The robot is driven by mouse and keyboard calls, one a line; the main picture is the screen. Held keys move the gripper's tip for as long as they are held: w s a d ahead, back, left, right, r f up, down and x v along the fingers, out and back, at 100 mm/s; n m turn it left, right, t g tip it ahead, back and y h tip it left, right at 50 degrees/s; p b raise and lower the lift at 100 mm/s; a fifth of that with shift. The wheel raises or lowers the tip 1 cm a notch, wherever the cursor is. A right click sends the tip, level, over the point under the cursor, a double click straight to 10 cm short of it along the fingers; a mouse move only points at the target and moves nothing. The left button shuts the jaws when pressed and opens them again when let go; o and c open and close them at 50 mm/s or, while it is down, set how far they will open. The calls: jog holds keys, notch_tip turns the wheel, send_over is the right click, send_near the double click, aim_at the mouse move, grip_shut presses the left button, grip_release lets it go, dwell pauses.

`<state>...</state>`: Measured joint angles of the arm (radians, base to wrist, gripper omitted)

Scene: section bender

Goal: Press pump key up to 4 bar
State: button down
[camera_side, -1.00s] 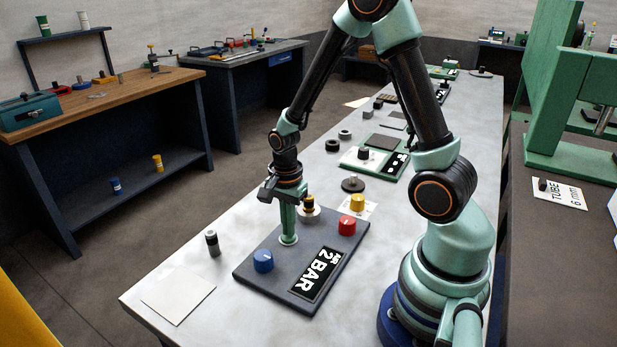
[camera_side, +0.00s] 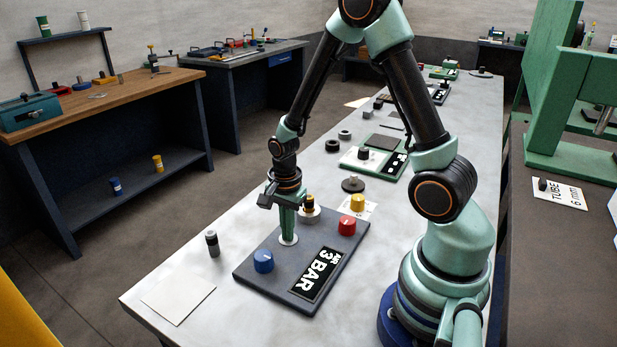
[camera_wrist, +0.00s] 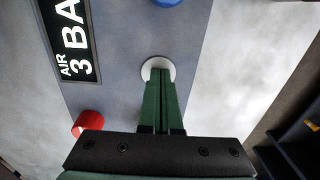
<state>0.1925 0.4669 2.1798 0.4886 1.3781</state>
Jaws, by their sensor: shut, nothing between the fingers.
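The dark grey panel (camera_side: 270,285) lies on the pale bench, with a blue knob (camera_side: 263,261), a red knob (camera_side: 347,225) and a black display (camera_side: 318,274) that reads "AIR 3 BAR". The round white key (camera_side: 289,240) is on the panel between the knobs. My gripper (camera_side: 288,234) is shut and empty, pointing down with its green fingertips over the key. In the wrist view the fingertips (camera_wrist: 161,72) cover part of the white key (camera_wrist: 150,65). Whether they touch or press it, I cannot tell. The red knob (camera_wrist: 86,122) also shows there.
A grey and black cylinder (camera_side: 212,243) and a white sheet (camera_side: 178,296) lie left of the panel. The bench front is mostly clear.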

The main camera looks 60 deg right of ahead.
jog(key=shift+s+f, duration=0.3)
notch_tip(320, 180, up, 15)
jog(key=shift+w+f, duration=0.2)
jog(key=shift+w, duration=0.1)
jog(key=shift+r, duration=0.1)
dwell(0.4)
notch_tip(320, 180, up, 5)
jog(key=n+t, duration=0.2)
jog(key=n, duration=0.5)
send_over(287, 249)
jog(key=s+a+r+n+t, duration=0.3)
jog(key=r+n, duration=0.1)
jog(key=n, duration=0.7)
jog(key=shift+s+a+r+t, duration=0.15)
jog(key=shift+s+a+t, duration=0.15)
jog(key=shift+a, duration=0.05)
dwell(1.2)
